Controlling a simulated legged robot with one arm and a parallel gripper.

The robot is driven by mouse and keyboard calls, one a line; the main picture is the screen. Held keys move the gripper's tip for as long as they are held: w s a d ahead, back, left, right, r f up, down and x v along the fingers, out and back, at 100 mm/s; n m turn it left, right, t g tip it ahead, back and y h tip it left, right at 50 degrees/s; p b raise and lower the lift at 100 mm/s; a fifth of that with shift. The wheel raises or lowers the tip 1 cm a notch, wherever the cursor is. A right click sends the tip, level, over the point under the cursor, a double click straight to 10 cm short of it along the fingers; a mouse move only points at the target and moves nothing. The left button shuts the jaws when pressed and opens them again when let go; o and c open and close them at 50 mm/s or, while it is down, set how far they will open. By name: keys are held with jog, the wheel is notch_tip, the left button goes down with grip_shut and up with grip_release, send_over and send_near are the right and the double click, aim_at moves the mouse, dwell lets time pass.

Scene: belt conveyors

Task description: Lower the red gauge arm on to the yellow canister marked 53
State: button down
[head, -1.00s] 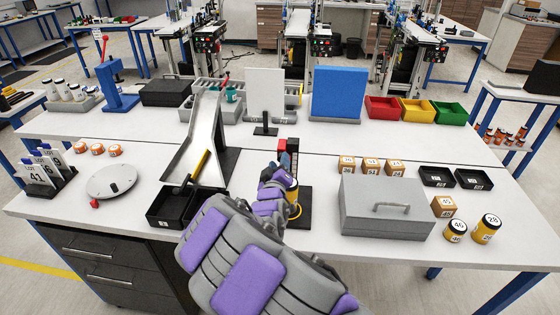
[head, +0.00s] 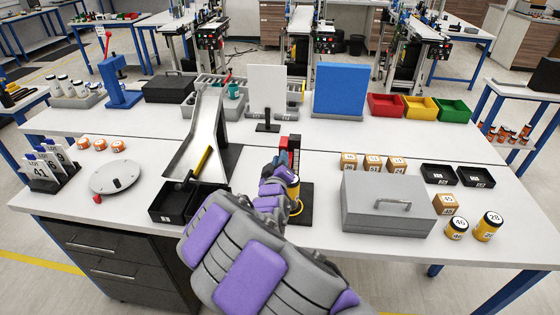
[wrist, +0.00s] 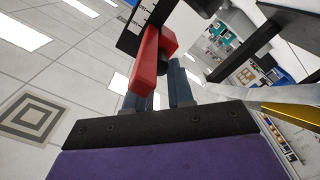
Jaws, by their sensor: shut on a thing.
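The gauge stands near the front middle of the table on a black base (head: 305,208), with a dark upright post. Its red gauge arm (head: 284,158) shows in the head view just above my gripper (head: 279,172), and in the wrist view (wrist: 152,62) it lies at the fingers. My gripper (wrist: 160,92) is shut on the red arm. A yellow canister (head: 294,191) stands on the base, partly hidden behind my gripper; I cannot read its number. I cannot tell whether the arm touches the canister.
A grey lidded box (head: 388,210) stands to the right, with yellow canisters (head: 487,227) beyond it. Black trays (head: 172,205) and a metal chute (head: 205,135) are to the left. A white panel (head: 267,92) stands behind the gauge. Small cardboard boxes (head: 373,162) sit behind the grey box.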

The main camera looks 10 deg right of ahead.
notch_tip(320, 180, down, 5)
jog(key=shift+s+d+r+b, duration=0.1)
jog(key=shift+b, duration=0.4)
jog(key=c, duration=1.4)
grip_release()
jog(key=o, duration=0.4)
